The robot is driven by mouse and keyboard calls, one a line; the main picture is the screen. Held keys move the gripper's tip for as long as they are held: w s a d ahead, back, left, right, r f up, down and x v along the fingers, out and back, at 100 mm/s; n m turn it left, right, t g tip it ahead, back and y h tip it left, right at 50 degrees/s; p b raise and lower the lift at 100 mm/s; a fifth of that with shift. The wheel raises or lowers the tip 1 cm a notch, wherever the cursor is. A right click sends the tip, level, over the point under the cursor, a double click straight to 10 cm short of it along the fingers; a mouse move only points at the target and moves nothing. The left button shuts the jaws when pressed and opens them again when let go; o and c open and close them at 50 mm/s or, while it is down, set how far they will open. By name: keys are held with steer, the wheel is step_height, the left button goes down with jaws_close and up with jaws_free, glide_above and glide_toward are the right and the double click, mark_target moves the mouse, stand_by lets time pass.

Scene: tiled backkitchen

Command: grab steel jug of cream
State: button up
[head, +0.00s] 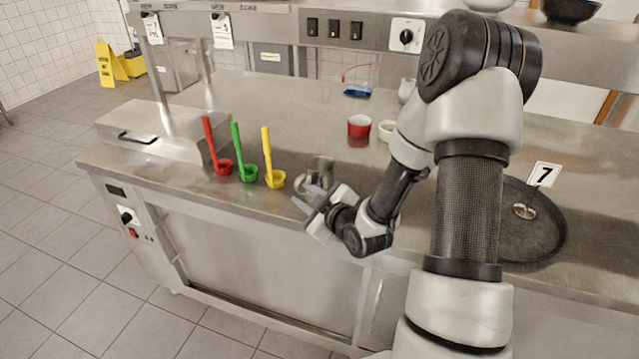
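A small steel jug (322,167) stands on the steel counter, near its front edge and right of the yellow ladle. It is partly hidden behind my gripper, and I cannot see what is inside it. My gripper (308,198) is just in front of the jug, at the counter's front edge, with its fingers pointing left. The fingers look spread apart with nothing visible between them. Whether a finger touches the jug is too small to tell.
Red (223,168), green (248,173) and yellow (275,179) ladles stand left of the jug. A dark round tray (535,245) lies at right. The counter's middle (285,115) is clear.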

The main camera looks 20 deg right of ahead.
steer(key=x, duration=0.3)
steer(key=shift+w+a, duration=0.15)
steer(key=shift+w, duration=0.15)
jaws_close()
stand_by(1.2)
